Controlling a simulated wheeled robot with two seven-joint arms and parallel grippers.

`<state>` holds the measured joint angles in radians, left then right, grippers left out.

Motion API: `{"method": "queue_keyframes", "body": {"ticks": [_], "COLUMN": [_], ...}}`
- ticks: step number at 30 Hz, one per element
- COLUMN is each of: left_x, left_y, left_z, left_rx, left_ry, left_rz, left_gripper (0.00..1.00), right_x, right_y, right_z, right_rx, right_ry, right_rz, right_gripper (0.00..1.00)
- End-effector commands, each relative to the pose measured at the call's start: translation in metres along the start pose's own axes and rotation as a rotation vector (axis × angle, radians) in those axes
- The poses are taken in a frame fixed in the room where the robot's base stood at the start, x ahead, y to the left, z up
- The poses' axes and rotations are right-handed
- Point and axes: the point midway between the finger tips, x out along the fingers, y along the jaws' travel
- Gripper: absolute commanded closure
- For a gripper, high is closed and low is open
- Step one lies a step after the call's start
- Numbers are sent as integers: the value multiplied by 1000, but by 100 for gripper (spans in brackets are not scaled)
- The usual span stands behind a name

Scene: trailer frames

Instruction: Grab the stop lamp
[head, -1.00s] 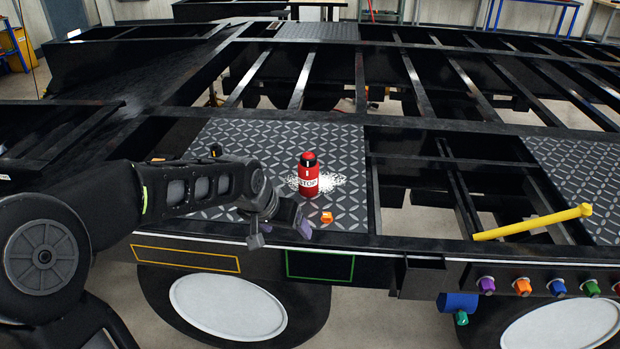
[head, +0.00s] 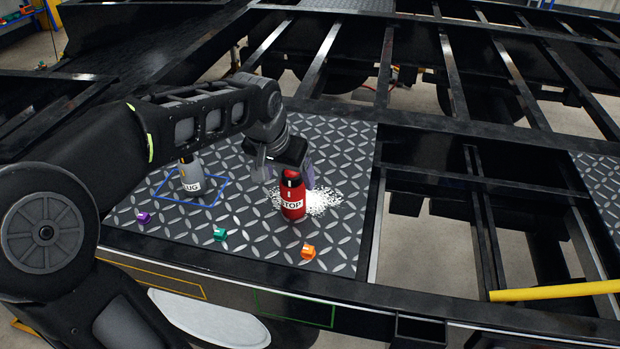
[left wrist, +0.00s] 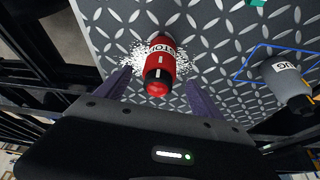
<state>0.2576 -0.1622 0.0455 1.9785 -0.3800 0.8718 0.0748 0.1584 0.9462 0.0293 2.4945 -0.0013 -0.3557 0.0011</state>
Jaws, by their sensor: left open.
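My left gripper (head: 288,178) is open just behind and above the lamp in the head view. In the left wrist view the lamp (left wrist: 160,66) shows between the two purple-grey fingers (left wrist: 160,88), with a gap on each side. The right gripper does not show.
Purple (head: 143,217), green (head: 219,234) and orange (head: 308,252) small pieces lie along the panel's front. Open frame gaps and a yellow bar (head: 555,291) are at the right.

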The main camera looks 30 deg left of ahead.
Motion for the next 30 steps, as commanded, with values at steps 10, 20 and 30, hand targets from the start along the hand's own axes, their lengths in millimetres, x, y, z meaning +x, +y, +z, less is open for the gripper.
{"method": "queue_keyframes", "body": {"ticks": [10, 20, 30], "left_x": [-1, 24, 27], "left_y": [-1, 0, 0], "left_z": [1, 1, 0], "left_rx": [0, 1, 0], "left_ry": [-3, -5, -4], "left_rz": [-2, -1, -2], "left_gripper": [23, 23, 23], "right_x": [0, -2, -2], "right_y": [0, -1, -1], "right_z": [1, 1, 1], "right_rx": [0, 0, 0], "right_ry": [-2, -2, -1], "right_rz": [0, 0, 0], "right_gripper": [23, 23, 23]}}
